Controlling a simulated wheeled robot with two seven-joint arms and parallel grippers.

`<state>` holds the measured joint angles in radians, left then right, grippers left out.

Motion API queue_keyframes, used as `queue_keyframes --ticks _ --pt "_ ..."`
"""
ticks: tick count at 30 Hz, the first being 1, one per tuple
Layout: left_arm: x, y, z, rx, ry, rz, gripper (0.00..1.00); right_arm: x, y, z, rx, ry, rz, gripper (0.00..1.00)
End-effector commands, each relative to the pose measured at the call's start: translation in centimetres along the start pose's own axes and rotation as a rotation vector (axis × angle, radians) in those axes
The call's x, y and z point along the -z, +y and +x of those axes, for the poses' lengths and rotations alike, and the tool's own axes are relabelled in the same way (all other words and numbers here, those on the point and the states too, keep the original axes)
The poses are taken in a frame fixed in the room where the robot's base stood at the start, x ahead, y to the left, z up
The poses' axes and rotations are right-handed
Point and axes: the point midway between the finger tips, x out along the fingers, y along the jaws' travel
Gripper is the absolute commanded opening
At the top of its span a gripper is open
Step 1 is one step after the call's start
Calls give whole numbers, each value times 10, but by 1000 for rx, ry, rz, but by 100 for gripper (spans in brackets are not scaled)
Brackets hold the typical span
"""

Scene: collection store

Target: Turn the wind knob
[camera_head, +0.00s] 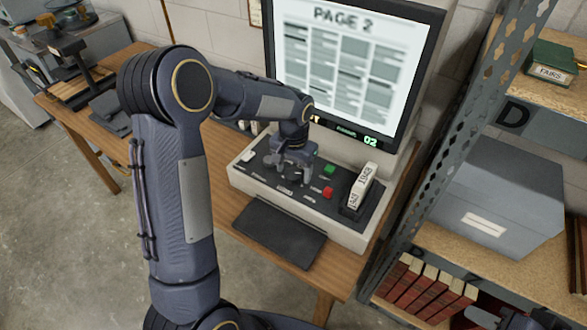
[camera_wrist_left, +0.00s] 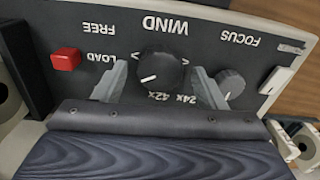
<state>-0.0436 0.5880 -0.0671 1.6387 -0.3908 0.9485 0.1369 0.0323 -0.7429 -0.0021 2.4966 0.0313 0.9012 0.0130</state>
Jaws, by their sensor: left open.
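The wind knob (camera_wrist_left: 160,72) is a round black knob with a white pointer line, under the label WIND, which reads upside down in the left wrist view. The pointer line slants toward the lower left there. My left gripper (camera_wrist_left: 159,78) is open, with one grey finger on each side of the knob; contact cannot be told. In the head view my left gripper (camera_head: 291,172) is over the reader's control panel (camera_head: 260,172) and hides the knob. My right gripper (camera_head: 505,319) shows only partly at the bottom right edge, and its jaws cannot be made out.
A red button (camera_wrist_left: 66,59) and the focus knob (camera_wrist_left: 230,82) flank the wind knob. The head view also shows a green button (camera_head: 329,169) and a white counter block (camera_head: 362,186). The screen (camera_head: 350,65) reads PAGE 2. A metal shelf (camera_head: 420,165) stands close on the right.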

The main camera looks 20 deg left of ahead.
Motion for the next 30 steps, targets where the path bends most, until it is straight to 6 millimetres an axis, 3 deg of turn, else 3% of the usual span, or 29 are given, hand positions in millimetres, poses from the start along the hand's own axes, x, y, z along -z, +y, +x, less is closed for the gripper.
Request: queue_keyframes --ticks 8,19,30 --pt "0 0 3 0 0 0 65 0 0 0 0 0 0 36" --pt "0 0 3 0 0 0 20 0 0 0 0 0 0 36" --pt "0 0 3 1 0 -67 20 -1 1 2 0 0 0 36"
